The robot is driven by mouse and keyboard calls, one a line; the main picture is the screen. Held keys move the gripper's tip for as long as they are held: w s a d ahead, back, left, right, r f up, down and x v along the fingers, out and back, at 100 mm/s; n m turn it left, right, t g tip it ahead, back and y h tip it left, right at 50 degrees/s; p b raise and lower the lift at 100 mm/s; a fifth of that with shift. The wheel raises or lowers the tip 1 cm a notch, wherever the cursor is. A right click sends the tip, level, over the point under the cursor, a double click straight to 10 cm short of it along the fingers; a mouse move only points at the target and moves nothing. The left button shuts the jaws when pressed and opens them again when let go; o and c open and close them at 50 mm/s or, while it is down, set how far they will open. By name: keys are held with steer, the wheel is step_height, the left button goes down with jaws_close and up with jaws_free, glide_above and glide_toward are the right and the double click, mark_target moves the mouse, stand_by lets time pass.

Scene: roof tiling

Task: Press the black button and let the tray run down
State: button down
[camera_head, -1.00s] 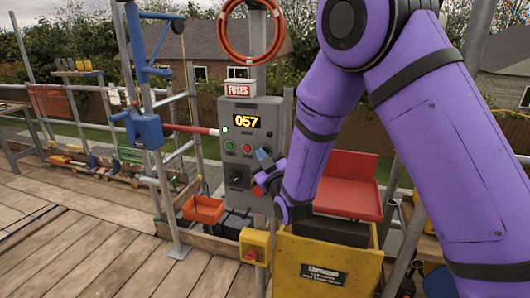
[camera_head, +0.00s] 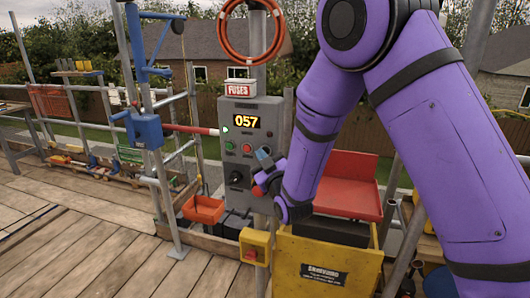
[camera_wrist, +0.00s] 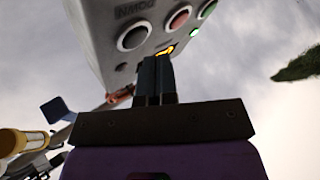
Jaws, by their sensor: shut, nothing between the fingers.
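The grey control box (camera_head: 251,172) on a post shows 057 on its display (camera_head: 246,122). It has a green button (camera_head: 229,146) and a red button (camera_head: 247,149). Which object is the tray is not clear.
A red panel (camera_head: 345,197) and a yellow bin (camera_head: 325,268) stand right of the box. A yellow box with a red button (camera_head: 254,246) is below it. Scaffold poles rise around; the plank deck (camera_head: 90,255) at left is clear.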

steer(key=shift+w+d, duration=0.1)
steer(key=shift+w, duration=0.05)
steer(key=shift+w, duration=0.25)
